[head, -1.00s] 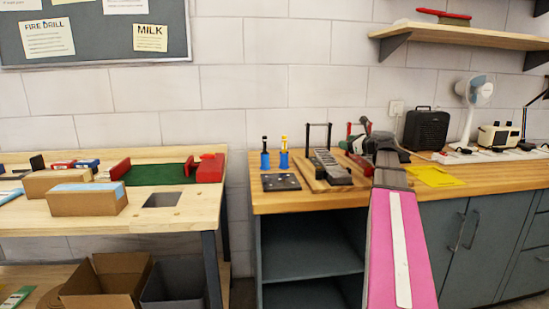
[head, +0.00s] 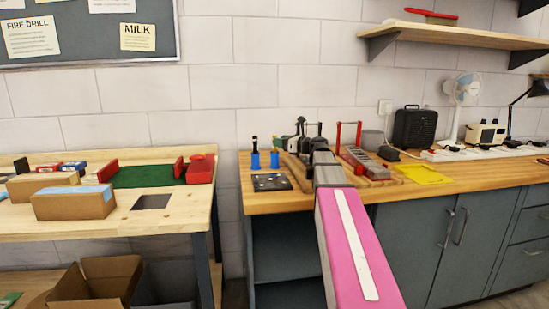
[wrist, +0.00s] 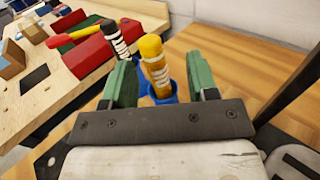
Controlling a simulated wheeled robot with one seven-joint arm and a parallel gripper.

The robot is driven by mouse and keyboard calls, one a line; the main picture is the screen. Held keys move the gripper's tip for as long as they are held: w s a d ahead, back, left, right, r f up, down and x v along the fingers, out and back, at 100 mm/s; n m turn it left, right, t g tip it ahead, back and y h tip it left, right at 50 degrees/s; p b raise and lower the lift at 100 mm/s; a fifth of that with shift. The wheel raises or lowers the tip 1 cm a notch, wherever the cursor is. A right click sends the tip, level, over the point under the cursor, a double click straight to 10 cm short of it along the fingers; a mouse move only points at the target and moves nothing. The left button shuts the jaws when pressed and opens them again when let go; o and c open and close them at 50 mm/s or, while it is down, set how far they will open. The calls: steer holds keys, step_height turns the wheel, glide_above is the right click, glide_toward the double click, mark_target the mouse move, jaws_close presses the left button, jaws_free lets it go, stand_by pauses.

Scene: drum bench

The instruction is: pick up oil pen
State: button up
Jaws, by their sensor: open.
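A yellow pen-like stick with a pale wrapped band (wrist: 153,62) stands in a blue cup (wrist: 160,92) in the wrist view. A black stick with white bands (wrist: 117,42) stands behind it to the left. I cannot tell from markings which one is the oil pen. My gripper (wrist: 160,66) is open, its green fingers either side of the yellow stick, with gaps showing. In the head view the black stick (head: 254,146) stands in the left blue cup (head: 255,161). The right blue cup (head: 275,159) is close to my gripper (head: 288,141).
A dark plate with holes (head: 271,182) lies in front of the cups. The left bench carries a red block (head: 201,168) and cardboard box (head: 74,205).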

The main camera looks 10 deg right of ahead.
steer(key=x, duration=0.5)
steer(key=shift+s+a+r, duration=0.15)
steer(key=shift+a+r, duration=0.15)
steer(key=c, duration=0.8)
